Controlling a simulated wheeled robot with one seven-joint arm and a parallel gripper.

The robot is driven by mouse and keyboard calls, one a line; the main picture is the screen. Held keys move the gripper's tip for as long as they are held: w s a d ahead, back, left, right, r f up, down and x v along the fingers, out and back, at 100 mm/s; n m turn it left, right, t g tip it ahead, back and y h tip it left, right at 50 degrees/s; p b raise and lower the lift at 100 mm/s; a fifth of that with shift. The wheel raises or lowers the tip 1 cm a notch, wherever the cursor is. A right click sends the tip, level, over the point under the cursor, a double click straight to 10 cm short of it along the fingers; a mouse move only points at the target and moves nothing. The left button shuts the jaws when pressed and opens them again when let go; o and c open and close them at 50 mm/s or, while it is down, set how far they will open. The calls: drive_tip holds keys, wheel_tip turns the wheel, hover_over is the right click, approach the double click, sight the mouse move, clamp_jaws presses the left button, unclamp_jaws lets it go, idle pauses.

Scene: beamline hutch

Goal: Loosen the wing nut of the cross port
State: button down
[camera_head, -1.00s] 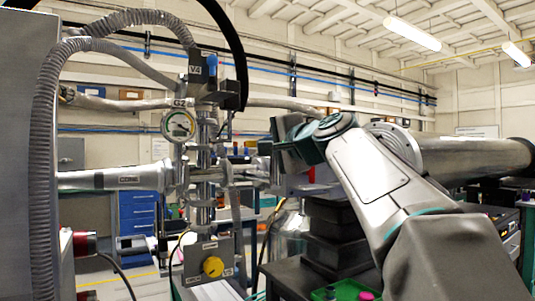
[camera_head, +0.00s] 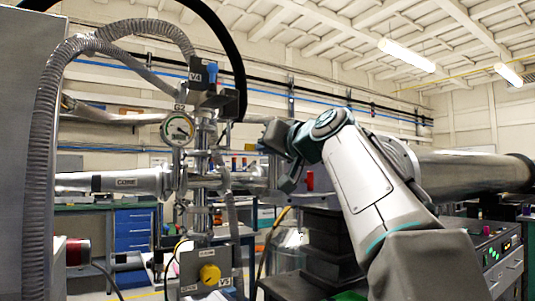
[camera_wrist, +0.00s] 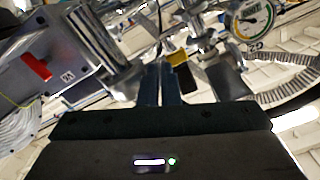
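The metal vacuum cross (camera_head: 201,180) stands upright left of centre in the head view, with clamped pipe joints around it. Its wing nut is too small to pick out for certain in either view. In the wrist view, the two dark fingers of my gripper (camera_wrist: 160,85) lie close together and point at the metal fittings (camera_wrist: 205,45). I see nothing held between them, but whether a narrow gap remains is unclear.
A round dial gauge (camera_head: 178,130) hangs by the cross, with a V4 valve block (camera_head: 204,75) above and a yellow-knobbed valve box (camera_head: 206,273) below. A ribbed hose (camera_head: 42,160) runs at left. A red-handled valve (camera_wrist: 37,67) shows in the wrist view.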

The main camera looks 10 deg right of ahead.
drive_tip(key=shift+d+r+n+b, duration=0.1)
drive_tip(key=shift+n+b, duration=0.35)
drive_tip(key=shift+n, duration=1.15)
drive_tip(key=c, duration=1.6)
unclamp_jaws()
drive_tip(key=shift+c, duration=0.2)
